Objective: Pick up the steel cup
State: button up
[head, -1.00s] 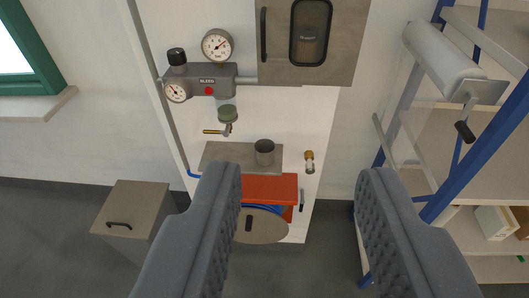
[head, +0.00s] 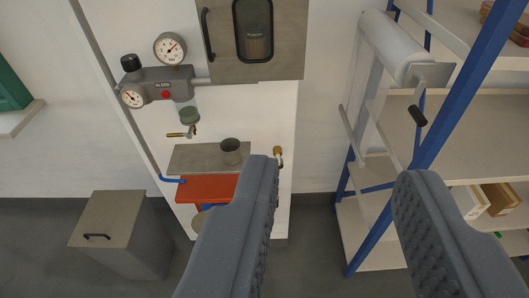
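The steel cup (head: 231,152) is a small grey open-topped cylinder. It stands upright at the right part of a grey metal shelf (head: 190,158) on the white wall panel. My gripper (head: 338,178) is open, with its two grey padded fingers wide apart and nothing between them. The cup shows to the left of the left finger, well beyond the fingertips and not touching them.
Above the shelf are a valve block (head: 160,86) with gauges and a brass-handled tap (head: 183,133). A red box (head: 206,188) is below it. A grey cabinet (head: 260,35) hangs above right. Blue-framed shelving (head: 440,130) with a roll (head: 398,48) stands right; a bin (head: 113,232) stands lower left.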

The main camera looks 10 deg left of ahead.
aim_at(230, 147)
jog(key=z, duration=2.9)
jog(key=k, duration=1.5)
jog(key=u, duration=2.1)
jog(key=i, duration=1)
